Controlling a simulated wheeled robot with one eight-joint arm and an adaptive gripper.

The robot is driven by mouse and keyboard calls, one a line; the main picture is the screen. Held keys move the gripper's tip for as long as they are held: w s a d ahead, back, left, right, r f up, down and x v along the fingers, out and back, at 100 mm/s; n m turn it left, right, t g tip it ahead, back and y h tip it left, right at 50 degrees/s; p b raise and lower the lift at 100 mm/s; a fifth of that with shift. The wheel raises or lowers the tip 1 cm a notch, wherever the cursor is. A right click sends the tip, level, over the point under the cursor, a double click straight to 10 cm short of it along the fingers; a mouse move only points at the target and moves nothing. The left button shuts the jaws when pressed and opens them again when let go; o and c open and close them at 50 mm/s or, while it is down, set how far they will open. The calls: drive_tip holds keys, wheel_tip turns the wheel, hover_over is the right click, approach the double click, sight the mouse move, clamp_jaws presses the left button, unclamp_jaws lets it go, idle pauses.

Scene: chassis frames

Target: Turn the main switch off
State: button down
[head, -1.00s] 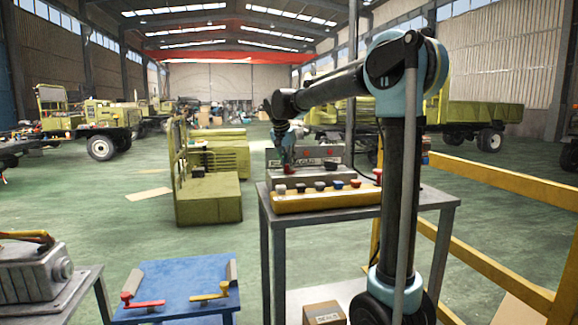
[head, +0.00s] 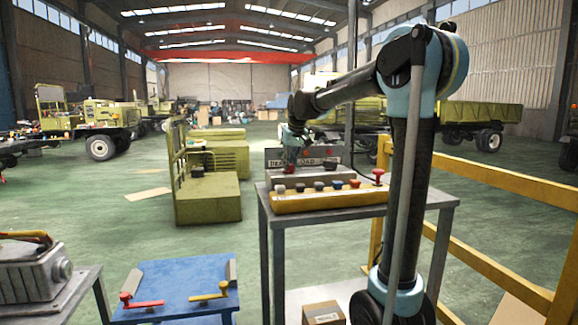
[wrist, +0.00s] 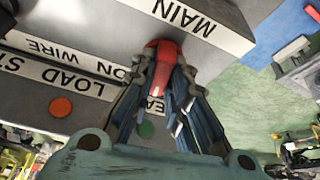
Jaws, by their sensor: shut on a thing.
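The main switch has a red handle (wrist: 163,68), which shows in the wrist view beside the white label reading MAIN (wrist: 188,16). My gripper (wrist: 165,95) has its fingers on both sides of the handle and is shut on it. The fingers hide part of the handle. In the head view my gripper (head: 292,158) is at the left part of the grey switch box (head: 340,178) on the metal table. The handle's on or off position cannot be told.
A yellow panel (head: 310,203) with several dark knobs and a red button (head: 378,176) stands in front of the box. A yellow rail (head: 490,180) runs at the right. In the wrist view an orange disc (wrist: 61,107) and a green disc (wrist: 146,129) lie near the gripper.

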drive_tip(key=n, duration=0.2)
drive_tip(key=n+g+y, duration=0.1)
drive_tip(key=n, duration=0.3)
drive_tip(key=shift+w+d+n+g+y, duration=0.1)
drive_tip(key=shift+d+n+g+y, duration=0.2)
drive_tip(key=shift+g, duration=0.1)
idle(0.4)
drive_tip(key=c, duration=1.6)
unclamp_jaws()
drive_tip(key=shift+o, duration=0.2)
drive_tip(key=shift+r, duration=0.1)
drive_tip(key=v, duration=1.1)
drive_tip(key=shift+d+r, duration=0.15)
drive_tip(key=shift+r, duration=0.15)
